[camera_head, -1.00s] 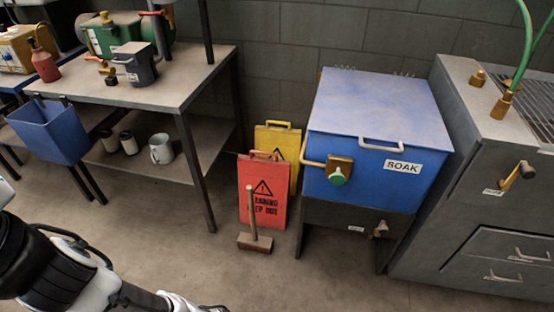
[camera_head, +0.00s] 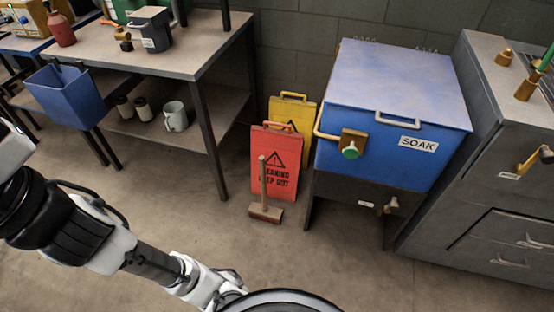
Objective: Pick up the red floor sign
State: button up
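The red floor sign (camera_head: 276,148) stands upright on the floor in the middle of the head view, with a red handle at its top and a black warning triangle on its face. A yellow floor sign (camera_head: 291,112) stands close behind it. A small wooden brush or mallet with an upright handle (camera_head: 264,210) stands on the floor in front and covers part of the red sign. My arm reaches in from the left along the bottom edge. My gripper's fingers cannot be made out; the arm's end is low in the picture, apart from the sign.
A metal workbench (camera_head: 178,58) with a lower shelf stands left of the signs, its front leg close by. A blue tub labelled SOAK (camera_head: 393,115) on a dark stand is right of them. A grey cabinet (camera_head: 485,200) is farther right. The floor (camera_head: 200,222) in front is clear.

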aim_at(282, 150)
jog(key=i+j+z, duration=0.25)
jog(key=i+j, duration=0.35)
jog(key=i+j+z, duration=0.2)
jog(key=i+j, duration=0.6)
jog(key=i, duration=0.15)
jog(key=i+j, duration=0.1)
jog(key=i, duration=0.2)
